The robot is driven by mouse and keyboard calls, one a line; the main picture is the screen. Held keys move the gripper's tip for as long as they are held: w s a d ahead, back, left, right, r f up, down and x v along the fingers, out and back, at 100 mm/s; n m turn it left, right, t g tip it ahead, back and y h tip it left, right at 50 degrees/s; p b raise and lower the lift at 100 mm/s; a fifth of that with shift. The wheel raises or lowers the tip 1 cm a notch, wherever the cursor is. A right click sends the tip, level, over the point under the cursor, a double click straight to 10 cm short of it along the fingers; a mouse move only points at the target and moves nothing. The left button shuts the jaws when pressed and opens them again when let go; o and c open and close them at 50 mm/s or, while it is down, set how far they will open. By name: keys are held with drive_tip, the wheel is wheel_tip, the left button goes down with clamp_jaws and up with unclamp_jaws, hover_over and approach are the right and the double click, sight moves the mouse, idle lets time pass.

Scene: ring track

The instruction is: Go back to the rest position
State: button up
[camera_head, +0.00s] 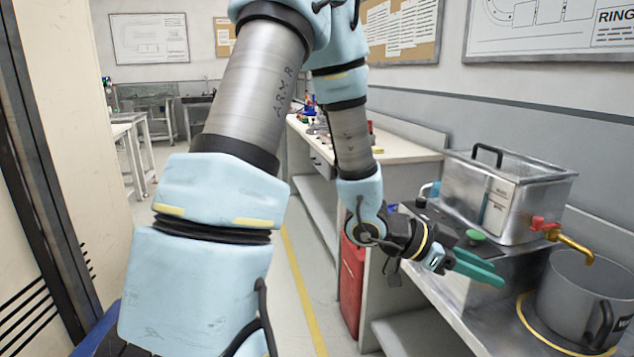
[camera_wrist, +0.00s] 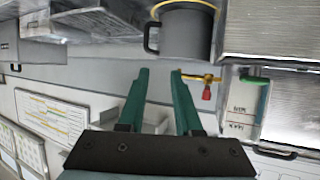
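My gripper (camera_head: 496,275) reaches out at the right of the head view, in front of the metal bench, with its teal fingers pointing toward the pot. In the wrist view my gripper (camera_wrist: 160,72) shows two teal fingers apart with a gap between them. Nothing is held in the gap. The grey pot (camera_head: 582,298) stands beyond the fingertips in the head view, and the pot also shows past them in the wrist view (camera_wrist: 187,34). My arm extends forward and bends down at the elbow.
A metal tank (camera_head: 540,190) with a brass tap and red handle (camera_head: 563,238) stands behind the gripper. A green knob (camera_head: 475,235) is close to it. A yellow ring lies under the pot. A red cabinet (camera_head: 351,285) is below the bench. The floor aisle (camera_head: 310,270) is clear.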

drive_tip(key=w+a+n+t+y+p, duration=0.1)
drive_tip(key=w+a+n+t+y, duration=0.35)
drive_tip(key=w+a, duration=0.4)
drive_tip(key=w+a+n+t+y+p, duration=0.1)
drive_tip(key=w+a+n+t+y, duration=0.35)
drive_tip(key=a, duration=0.65)
drive_tip(key=s+a+r+n+g+y+p, duration=0.1)
drive_tip(key=s+a+n, duration=0.3)
drive_tip(key=a, duration=0.4)
drive_tip(key=s+a+r+n+g+y, duration=0.1)
drive_tip(key=s+a+n+g+y, duration=0.2)
drive_tip(key=a, duration=0.4)
drive_tip(key=shift+s+a+r+n+g+p, duration=0.4)
drive_tip(key=shift+n+g, duration=0.4)
drive_tip(key=shift+n, duration=0.4)
drive_tip(key=shift+f, duration=0.1)
